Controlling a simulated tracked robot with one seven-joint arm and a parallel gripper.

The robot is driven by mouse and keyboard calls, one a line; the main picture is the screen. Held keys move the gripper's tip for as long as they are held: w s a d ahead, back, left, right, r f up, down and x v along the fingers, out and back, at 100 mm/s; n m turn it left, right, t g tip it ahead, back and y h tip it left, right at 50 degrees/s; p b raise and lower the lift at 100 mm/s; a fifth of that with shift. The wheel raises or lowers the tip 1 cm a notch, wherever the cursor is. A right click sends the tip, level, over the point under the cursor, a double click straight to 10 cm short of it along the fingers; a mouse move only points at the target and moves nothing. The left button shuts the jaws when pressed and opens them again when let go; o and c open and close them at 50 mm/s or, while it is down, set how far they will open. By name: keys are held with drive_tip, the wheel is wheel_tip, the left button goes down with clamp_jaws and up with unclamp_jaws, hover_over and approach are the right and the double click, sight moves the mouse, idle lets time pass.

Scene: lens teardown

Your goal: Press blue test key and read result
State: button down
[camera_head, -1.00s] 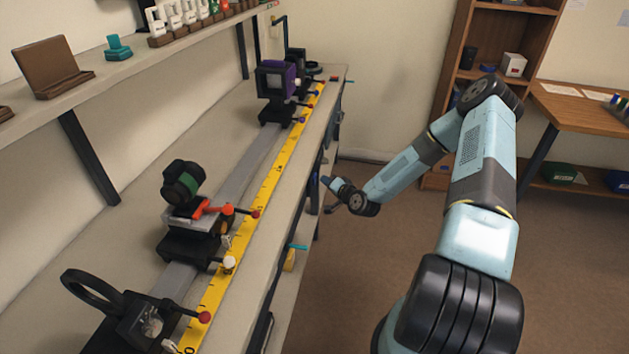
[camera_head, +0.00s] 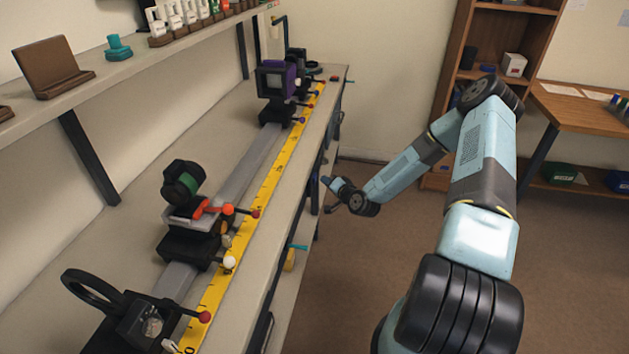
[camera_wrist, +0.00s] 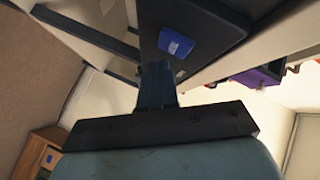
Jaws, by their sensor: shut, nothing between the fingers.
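A blue key (camera_wrist: 176,42) sits on a dark panel (camera_wrist: 203,28) in the wrist view, just beyond and slightly right of my fingertips. My gripper (camera_wrist: 156,68) is shut with nothing between its fingers. Its tips are close to the panel's lower edge; I cannot tell whether they touch it. In the head view my gripper (camera_head: 327,181) points left at the front side of the long bench (camera_head: 285,215), below its top. The key's face cannot be made out in the head view. No readable result shows in either view.
A wall shelf (camera_head: 125,66) runs above. Open floor (camera_head: 345,270) lies right of the bench.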

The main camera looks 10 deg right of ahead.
drive_tip(key=shift+a, duration=0.15)
drive_tip(key=shift+a+r, duration=0.1)
drive_tip(key=shift+a, duration=0.15)
drive_tip(key=shift+w+a, duration=0.2)
drive_tip(key=shift+a, duration=0.15)
idle(1.1)
idle(0.3)
drive_tip(key=shift+s+d, duration=0.3)
drive_tip(key=shift+d, duration=0.45)
drive_tip(key=d, duration=0.1)
drive_tip(key=s+d, duration=0.1)
drive_tip(key=d, duration=0.1)
drive_tip(key=s+d, duration=0.1)
drive_tip(key=shift+d, duration=0.35)
drive_tip(key=shift+r, duration=0.1)
idle(0.7)
